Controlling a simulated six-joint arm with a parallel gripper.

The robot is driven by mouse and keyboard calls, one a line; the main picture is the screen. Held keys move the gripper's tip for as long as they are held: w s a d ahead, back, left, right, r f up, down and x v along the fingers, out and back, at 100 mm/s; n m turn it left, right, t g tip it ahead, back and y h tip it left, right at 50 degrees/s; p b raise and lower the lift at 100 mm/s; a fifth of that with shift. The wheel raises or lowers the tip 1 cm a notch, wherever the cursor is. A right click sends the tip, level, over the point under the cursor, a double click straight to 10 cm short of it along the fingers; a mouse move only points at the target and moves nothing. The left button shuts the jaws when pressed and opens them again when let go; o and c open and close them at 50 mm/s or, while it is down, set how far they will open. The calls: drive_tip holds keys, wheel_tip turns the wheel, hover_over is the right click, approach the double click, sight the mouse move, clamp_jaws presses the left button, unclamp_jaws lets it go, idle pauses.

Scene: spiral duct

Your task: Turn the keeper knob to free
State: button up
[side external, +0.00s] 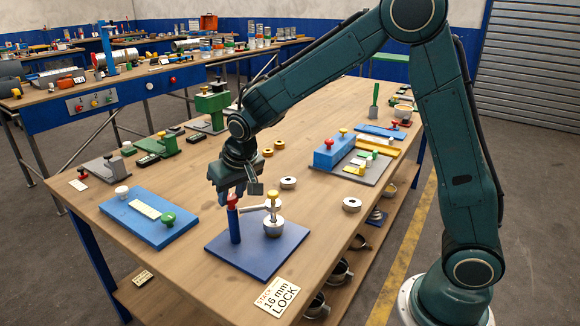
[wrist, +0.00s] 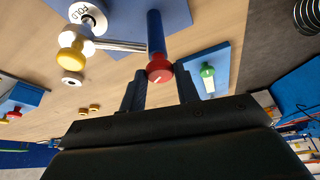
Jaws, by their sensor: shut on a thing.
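A red knob (side external: 232,201) tops a blue upright post (side external: 234,225) on a blue base plate (side external: 258,268). I take it as the keeper knob. My gripper (side external: 233,195) points down over it, shut on the red knob. In the wrist view the red knob (wrist: 160,71) lies between the fingertips of my gripper (wrist: 160,88), with a pale line on its face. Beside the post, a yellow knob (side external: 272,196) tops a metal spindle above a silver cup (side external: 273,228). A metal arm (wrist: 120,45) reaches from the spindle towards the blue post. The knob's free mark cannot be made out.
A "16 mm LOCK" card (side external: 277,297) lies at the plate's front corner. A blue plate with a green knob (side external: 168,219) is to the left. A blue block on a grey plate (side external: 337,150) stands farther back. Bare wood lies between.

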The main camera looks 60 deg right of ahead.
drive_tip(key=n+y, duration=0.1)
drive_tip(key=n, duration=0.3)
drive_tip(key=n+y, duration=0.1)
drive_tip(key=n, duration=0.1)
drive_tip(key=shift+d+y, duration=0.3)
drive_tip(key=n, duration=0.2)
drive_tip(key=n+g+y, duration=0.1)
drive_tip(key=n, duration=0.2)
drive_tip(key=shift+w+d+n+y, duration=0.1)
drive_tip(key=shift+d+n+y, duration=0.05)
drive_tip(key=shift+n+y, duration=0.15)
drive_tip(key=o, duration=1)
drive_tip(key=shift+c, duration=0.2)
drive_tip(key=shift+r, duration=0.1)
drive_tip(key=v, duration=1.3)
drive_tip(key=shift+d+r, duration=0.2)
drive_tip(key=shift+r, duration=0.15)
